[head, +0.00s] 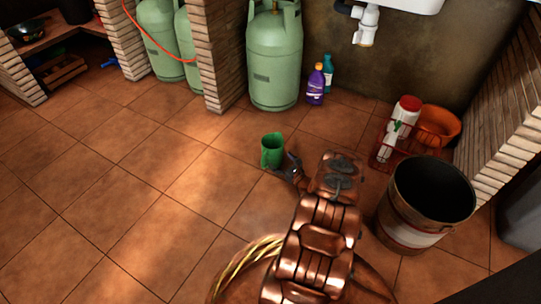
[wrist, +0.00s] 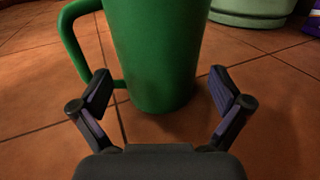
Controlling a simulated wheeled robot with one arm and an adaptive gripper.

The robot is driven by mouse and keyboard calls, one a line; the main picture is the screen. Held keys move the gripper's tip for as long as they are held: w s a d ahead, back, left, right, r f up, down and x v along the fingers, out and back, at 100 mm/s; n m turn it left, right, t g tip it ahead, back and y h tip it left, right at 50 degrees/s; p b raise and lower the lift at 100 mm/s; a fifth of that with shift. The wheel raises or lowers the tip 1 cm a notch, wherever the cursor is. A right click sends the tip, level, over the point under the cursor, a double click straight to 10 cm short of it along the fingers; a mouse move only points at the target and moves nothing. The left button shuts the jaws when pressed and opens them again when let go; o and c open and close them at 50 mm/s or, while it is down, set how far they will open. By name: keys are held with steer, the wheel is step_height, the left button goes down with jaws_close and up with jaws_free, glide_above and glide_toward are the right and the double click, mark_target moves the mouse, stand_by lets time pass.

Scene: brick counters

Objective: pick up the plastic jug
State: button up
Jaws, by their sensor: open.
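The plastic jug (head: 272,152) is green and stands upright on the tiled floor in the head view, left of the end of my arm. In the wrist view the jug (wrist: 155,55) fills the upper middle, with its handle on the left and its top cut off by the frame. My gripper (wrist: 160,88) is open, with one finger on each side of the jug's lower body. Both fingertips look apart from the jug. In the head view my gripper (head: 288,168) is small and partly hidden by my arm, close to the jug's right side.
Green gas cylinders (head: 274,60) stand behind by a brick pillar (head: 217,50). Purple (head: 316,85) and teal bottles (head: 328,72) stand beside them. A large dark bucket (head: 407,235) and a red crate (head: 385,152) are on the right. The floor left of the jug is clear.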

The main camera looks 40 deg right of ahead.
steer(key=shift+w+d+b, duration=0.2)
steer(key=shift+w+b, duration=0.65)
steer(key=shift+w, duration=0.25)
steer(key=shift+w+r+b, duration=0.15)
steer(key=shift+w+b, duration=0.5)
steer(key=shift+w, duration=0.75)
steer(key=c, duration=0.9)
